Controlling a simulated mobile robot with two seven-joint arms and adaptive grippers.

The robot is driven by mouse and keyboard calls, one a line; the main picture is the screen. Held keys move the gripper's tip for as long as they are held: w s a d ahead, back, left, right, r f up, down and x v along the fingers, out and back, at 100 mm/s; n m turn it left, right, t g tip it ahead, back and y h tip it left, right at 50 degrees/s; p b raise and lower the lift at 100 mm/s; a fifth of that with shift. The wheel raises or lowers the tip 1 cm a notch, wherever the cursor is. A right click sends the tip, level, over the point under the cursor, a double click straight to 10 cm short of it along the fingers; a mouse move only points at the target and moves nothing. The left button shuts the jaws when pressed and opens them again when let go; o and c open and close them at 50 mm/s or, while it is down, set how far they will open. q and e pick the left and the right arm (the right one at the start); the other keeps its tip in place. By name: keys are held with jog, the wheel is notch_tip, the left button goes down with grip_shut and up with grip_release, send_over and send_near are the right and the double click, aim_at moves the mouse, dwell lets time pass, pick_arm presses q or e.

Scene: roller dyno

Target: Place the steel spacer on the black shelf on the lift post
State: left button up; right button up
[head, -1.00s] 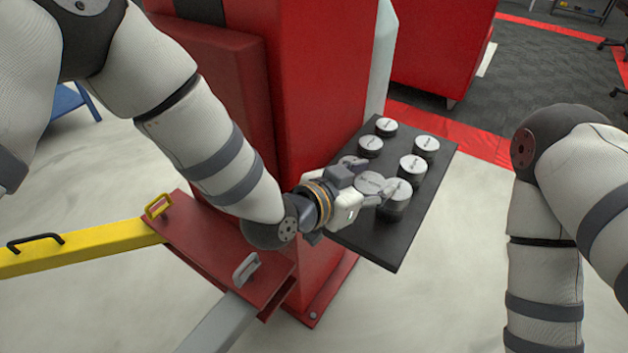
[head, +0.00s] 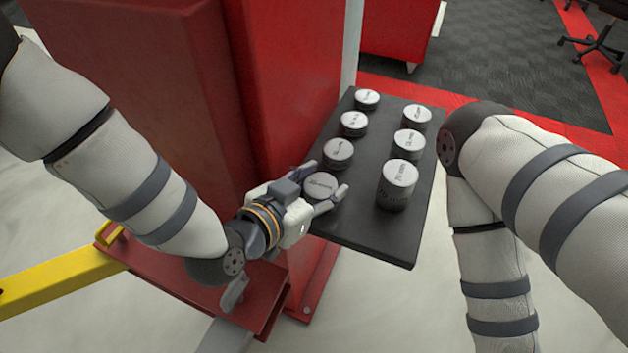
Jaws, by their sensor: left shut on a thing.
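My left gripper (head: 328,195) is shut on a round steel spacer (head: 320,185) with a pale labelled top, one finger on each side of it. The held spacer is at the near left part of the black shelf (head: 350,230), in line with the left row of spacers. Its underside is hidden, so I cannot tell whether it touches the shelf. The shelf juts out from the red lift post (head: 285,90). My right arm shows at the right, but its gripper is out of view.
Several other spacers stand on the shelf in two rows; the closest is the left row's front one (head: 338,153), just beyond the held one. A taller spacer stack or cylinder (head: 397,185) stands at the near right. The shelf's near end is bare. A yellow lift arm (head: 60,283) lies lower left.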

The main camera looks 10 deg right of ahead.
pick_arm(q)
jog(key=o, duration=0.9)
jog(key=shift+a, duration=0.1)
jog(key=shift+o, duration=0.9)
jog(key=shift+r, duration=0.1)
pick_arm(e)
jog(key=shift+r, duration=0.15)
pick_arm(q)
jog(key=p+v, duration=0.1)
jog(key=v, duration=1.1)
jog(key=shift+p, duration=0.3)
pick_arm(e)
jog(key=shift+w+r+t, duration=0.4)
jog(key=shift+w+r, duration=0.5)
pick_arm(q)
jog(key=shift+s, duration=0.1)
